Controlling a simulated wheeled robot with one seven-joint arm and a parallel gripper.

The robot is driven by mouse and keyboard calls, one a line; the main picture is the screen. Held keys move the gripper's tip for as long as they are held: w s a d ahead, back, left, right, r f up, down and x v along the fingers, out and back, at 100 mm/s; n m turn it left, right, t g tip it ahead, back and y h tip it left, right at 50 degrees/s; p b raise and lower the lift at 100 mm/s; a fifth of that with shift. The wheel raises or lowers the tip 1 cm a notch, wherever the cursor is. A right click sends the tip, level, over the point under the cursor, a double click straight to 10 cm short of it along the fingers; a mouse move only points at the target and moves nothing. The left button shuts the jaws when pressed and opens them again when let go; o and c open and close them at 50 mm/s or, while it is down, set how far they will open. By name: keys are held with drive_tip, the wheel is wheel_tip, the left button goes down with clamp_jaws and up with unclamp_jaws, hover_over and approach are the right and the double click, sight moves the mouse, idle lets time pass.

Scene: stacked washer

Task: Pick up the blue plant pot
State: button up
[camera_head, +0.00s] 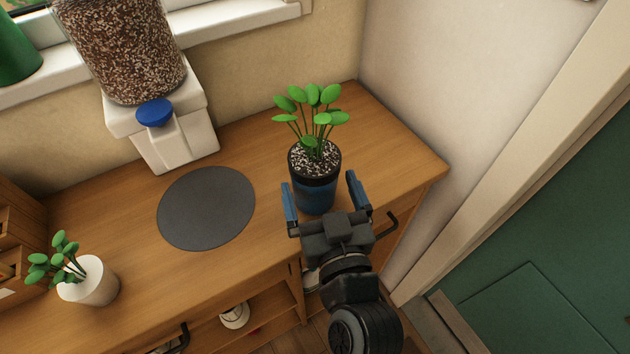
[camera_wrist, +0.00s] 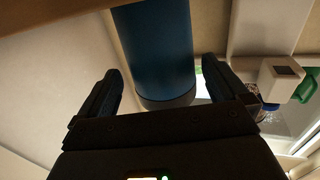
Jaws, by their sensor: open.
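The blue plant pot (camera_head: 316,192) stands upright on the wooden counter near its right end. It has a dark rim, speckled soil and a green leafy plant (camera_head: 312,110). My gripper (camera_head: 323,194) is open at the pot, with one blue-padded finger on its left and one on its right. In the wrist view the blue pot (camera_wrist: 155,50) shows between the two spread fingers (camera_wrist: 166,88). The fingers look apart from the pot's sides. The lower part of the pot is partly hidden by my gripper in the head view.
A dark round mat (camera_head: 206,208) lies on the counter left of the pot. A white dispenser (camera_head: 165,135) with a blue knob stands behind the mat. A white pot (camera_head: 90,282) with a small plant is at the left. A wall (camera_head: 420,90) rises right of the counter.

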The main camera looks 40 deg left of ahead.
drive_tip(key=shift+x, duration=1.95)
drive_tip(key=shift+s+f, duration=0.1)
drive_tip(key=shift+s, duration=0.05)
drive_tip(key=shift+c, duration=0.4)
drive_tip(key=c, duration=0.8)
